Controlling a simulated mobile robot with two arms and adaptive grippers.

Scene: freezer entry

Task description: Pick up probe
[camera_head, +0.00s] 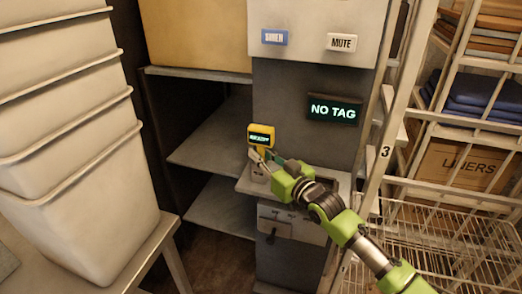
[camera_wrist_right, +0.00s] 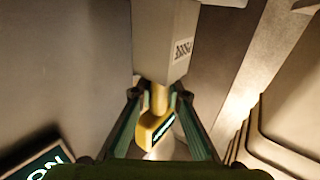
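The probe (camera_head: 261,135) is a yellow handheld unit with a small dark display lit in green. It stands upright at a grey ledge on the dark column. My right gripper (camera_head: 266,160) is at its lower part and partly covers it. In the right wrist view the probe (camera_wrist_right: 150,127) and its yellow stem lie between my right fingers (camera_wrist_right: 158,94). The fingers look spread, with a small gap on each side of the stem. Contact is not clear. The stem's end meets a grey holder (camera_wrist_right: 163,40) with a barcode label. My left gripper is not in view.
A "NO TAG" display (camera_head: 334,108) and the "SIREN" (camera_head: 274,37) and "MUTE" (camera_head: 341,43) labels are on the column. A wire rack (camera_head: 440,240) stands close at right. Stacked pale bins (camera_head: 80,215) stand at left. Grey shelves (camera_head: 205,135) are left of the column.

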